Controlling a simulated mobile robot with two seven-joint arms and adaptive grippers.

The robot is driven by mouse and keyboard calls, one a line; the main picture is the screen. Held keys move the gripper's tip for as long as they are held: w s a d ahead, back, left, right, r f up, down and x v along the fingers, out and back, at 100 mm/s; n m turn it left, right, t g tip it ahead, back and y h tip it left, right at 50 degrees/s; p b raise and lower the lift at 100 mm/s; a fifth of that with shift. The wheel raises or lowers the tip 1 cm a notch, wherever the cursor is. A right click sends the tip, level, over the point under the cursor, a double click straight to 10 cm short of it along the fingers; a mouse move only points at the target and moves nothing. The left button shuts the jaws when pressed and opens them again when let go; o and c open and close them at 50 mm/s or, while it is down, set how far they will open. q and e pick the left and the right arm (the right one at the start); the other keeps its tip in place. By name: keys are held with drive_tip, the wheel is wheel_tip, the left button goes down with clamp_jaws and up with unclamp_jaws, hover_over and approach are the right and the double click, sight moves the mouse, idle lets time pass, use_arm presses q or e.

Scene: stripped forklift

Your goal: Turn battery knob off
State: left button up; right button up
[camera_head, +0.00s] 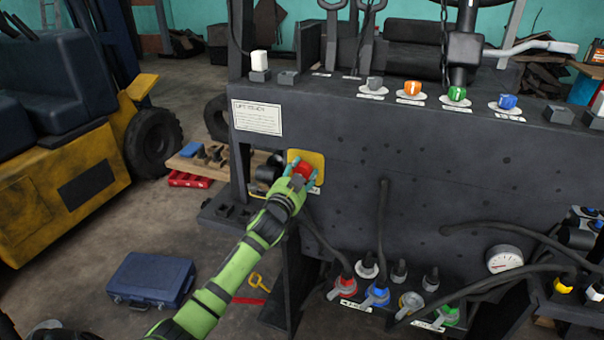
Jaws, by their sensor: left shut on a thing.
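The battery knob (303,169) is red and sits on a yellow plate (318,160) at the left end of the dark grey forklift panel (400,165). My left gripper (300,174) is at the knob, its teal fingers shut on it. The fingers hide part of the knob, and I cannot tell its exact angle. My green left arm comes up from the bottom left. My right gripper is not in view.
Grey, orange, green and blue knobs (457,95) line the panel's top ledge. Several hoses and coloured connectors (377,293) hang below, with a gauge (503,260) at right. A blue case (150,279) lies on the floor. A yellow forklift (60,195) stands left.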

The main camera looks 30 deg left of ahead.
use_arm(q)
drive_tip(key=n, duration=0.4)
drive_tip(key=shift+a, duration=0.1)
drive_tip(key=shift+f+n+p, duration=0.15)
drive_tip(key=shift+n+p, duration=0.25)
drive_tip(key=shift+n, duration=0.7)
drive_tip(key=shift+f, duration=0.1)
drive_tip(key=o, duration=1.2)
drive_tip(key=shift+c, duration=0.2)
drive_tip(key=shift+s, duration=0.1)
drive_tip(key=v, duration=1.2)
